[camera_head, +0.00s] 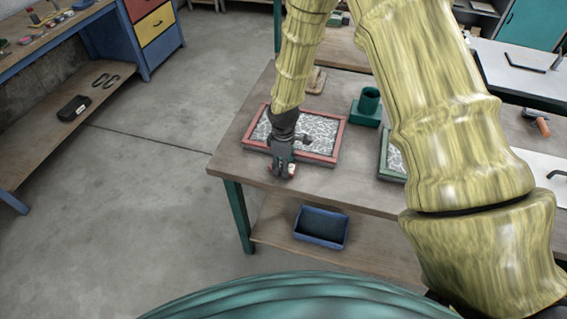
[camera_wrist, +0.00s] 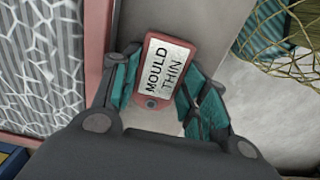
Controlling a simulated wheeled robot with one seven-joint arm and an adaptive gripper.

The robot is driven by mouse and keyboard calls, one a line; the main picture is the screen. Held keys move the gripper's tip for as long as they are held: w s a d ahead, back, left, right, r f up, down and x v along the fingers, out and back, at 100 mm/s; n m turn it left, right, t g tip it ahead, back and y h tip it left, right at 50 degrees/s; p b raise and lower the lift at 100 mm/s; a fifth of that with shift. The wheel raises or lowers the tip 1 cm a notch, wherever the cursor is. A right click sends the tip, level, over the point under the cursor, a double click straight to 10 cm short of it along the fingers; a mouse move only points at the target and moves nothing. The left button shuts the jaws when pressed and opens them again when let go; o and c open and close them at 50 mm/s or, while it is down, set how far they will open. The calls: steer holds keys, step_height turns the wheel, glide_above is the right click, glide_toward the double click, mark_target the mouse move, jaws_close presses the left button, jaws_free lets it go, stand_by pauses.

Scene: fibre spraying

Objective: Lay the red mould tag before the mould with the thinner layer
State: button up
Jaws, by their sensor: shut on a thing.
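My gripper (camera_head: 282,170) is at the front edge of the red-framed mould (camera_head: 323,157) on the table. It is shut on the red mould tag (camera_wrist: 152,102), which has a white label reading "MOULD THIN". I cannot tell whether the tag touches the table. The red-framed mould, with a white fibre web over grey, also shows at the left of the wrist view (camera_wrist: 95,45). A green-framed mould (camera_head: 385,150) lies to the right, mostly hidden behind my arm; its layer is hard to compare.
A green cup on a block (camera_head: 367,108) stands between and behind the moulds. The bare table front (camera_head: 350,185) is clear. A blue bin (camera_head: 320,228) sits on the lower shelf. A workbench with red and yellow drawers (camera_head: 158,25) stands at the left.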

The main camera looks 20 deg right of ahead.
steer(key=shift+f, duration=0.1)
steer(key=o, duration=0.6)
steer(key=shift+c, duration=0.2)
step_height(320, 180, up, 12)
steer(key=b, duration=0.4)
steer(key=shift+b, duration=0.35)
